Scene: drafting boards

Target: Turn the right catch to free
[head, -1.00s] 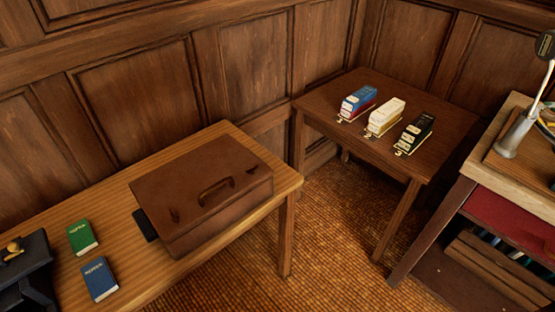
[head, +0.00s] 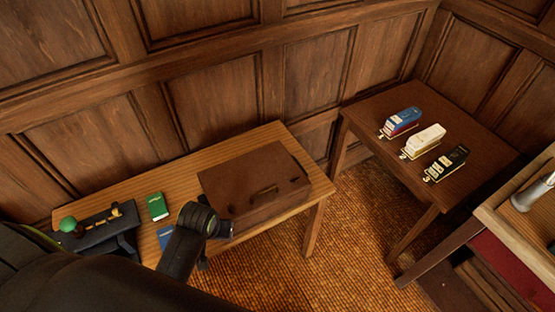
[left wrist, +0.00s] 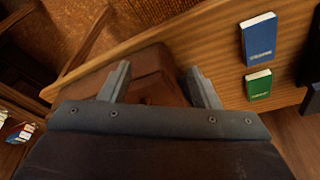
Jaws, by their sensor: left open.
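A closed brown case (head: 250,175) lies on the light wooden table, with a handle (head: 265,190) on its near side. The right catch (head: 294,180) is a small dark mark right of the handle; how it is turned is too small to tell. My left gripper (head: 224,230) is at the case's near left corner in the head view, its fingers mostly hidden by my own wrist. In the left wrist view, my left gripper (left wrist: 160,80) is open and empty, with the brown case (left wrist: 150,62) beyond and between its fingers. My right gripper is not in view.
A green book (head: 157,206) and a partly hidden blue book (head: 164,236) lie left of the case. A black stand with a green knob (head: 68,224) is at the far left. A dark side table (head: 375,125) holds three block-shaped items. Another bench (head: 500,210) stands right.

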